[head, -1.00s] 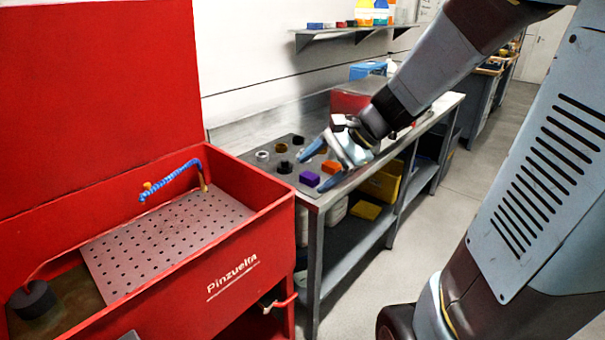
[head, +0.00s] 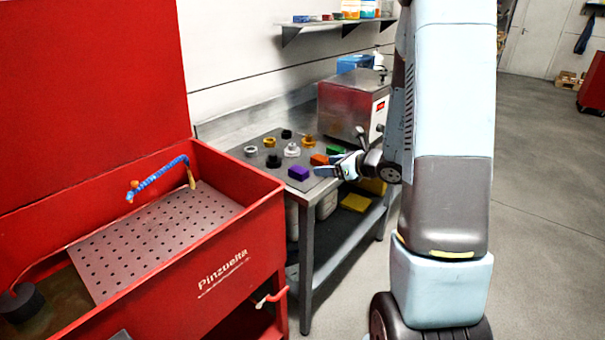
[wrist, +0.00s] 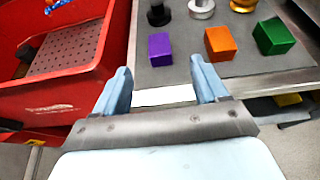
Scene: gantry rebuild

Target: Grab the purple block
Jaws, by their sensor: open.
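The purple block (head: 298,173) sits on the dark mat near the front edge of the steel bench in the head view. In the wrist view the purple block (wrist: 160,49) lies ahead of my gripper, between the lines of its two fingers and apart from both. In the head view my gripper (head: 330,171) is just right of the purple block, partly overlapping the bench edge.
An orange block (wrist: 220,43) and a green block (wrist: 273,36) stand right of the purple one. Several metal and black round parts, such as a black one (wrist: 158,14), stand behind. A red parts washer (head: 235,262) is at left. A steel machine (head: 350,105) stands farther back.

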